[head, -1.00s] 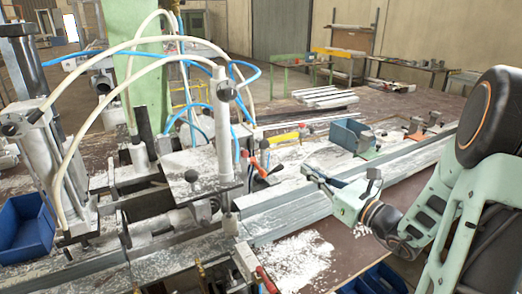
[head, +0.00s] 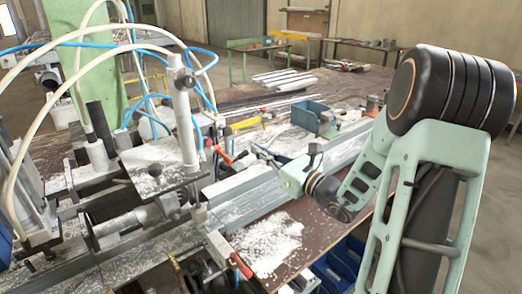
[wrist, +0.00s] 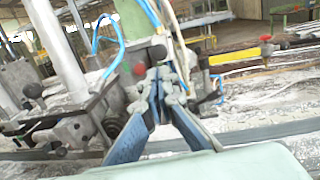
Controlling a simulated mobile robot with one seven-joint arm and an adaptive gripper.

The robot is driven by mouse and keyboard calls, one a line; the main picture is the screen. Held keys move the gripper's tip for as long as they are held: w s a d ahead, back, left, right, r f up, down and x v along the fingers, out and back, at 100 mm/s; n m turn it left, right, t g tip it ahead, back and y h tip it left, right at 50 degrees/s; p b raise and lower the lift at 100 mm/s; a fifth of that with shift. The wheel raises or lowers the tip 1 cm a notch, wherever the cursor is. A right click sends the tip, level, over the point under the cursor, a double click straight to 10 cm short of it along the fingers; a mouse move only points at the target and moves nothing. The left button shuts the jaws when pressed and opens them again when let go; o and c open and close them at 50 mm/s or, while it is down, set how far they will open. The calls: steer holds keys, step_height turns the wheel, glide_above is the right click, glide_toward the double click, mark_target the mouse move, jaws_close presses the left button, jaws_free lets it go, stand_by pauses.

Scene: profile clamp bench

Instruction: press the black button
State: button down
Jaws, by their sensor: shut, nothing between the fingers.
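In the wrist view a dark round knob (wrist: 158,53), which looks like the black button, sits on a pale grey fitting of the clamp machine. A red round button (wrist: 139,69) is just left of and below it. My gripper (wrist: 164,78) is shut and empty, its blue-padded fingers pointing toward these two. The fingertips overlap the fitting in the picture, and I cannot tell whether they touch it. In the head view my gripper (head: 262,153) is just right of the clamp's red-handled lever (head: 224,156). The black button cannot be made out clearly there.
The clamp machine's upright post (head: 184,115), white hoses (head: 85,50) and blue hoses (head: 205,65) stand left of my gripper. A blue bin (head: 315,117) is on the bench behind it. A long metal profile (head: 255,187) lies below, beside white shavings (head: 268,243).

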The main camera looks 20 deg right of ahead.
mark_target(229, 132)
steer(key=p+x, duration=0.1)
steer(key=x, duration=0.9)
steer(key=shift+p, duration=0.35)
steer(key=shift+w+a, duration=0.1)
steer(key=shift+w, duration=0.05)
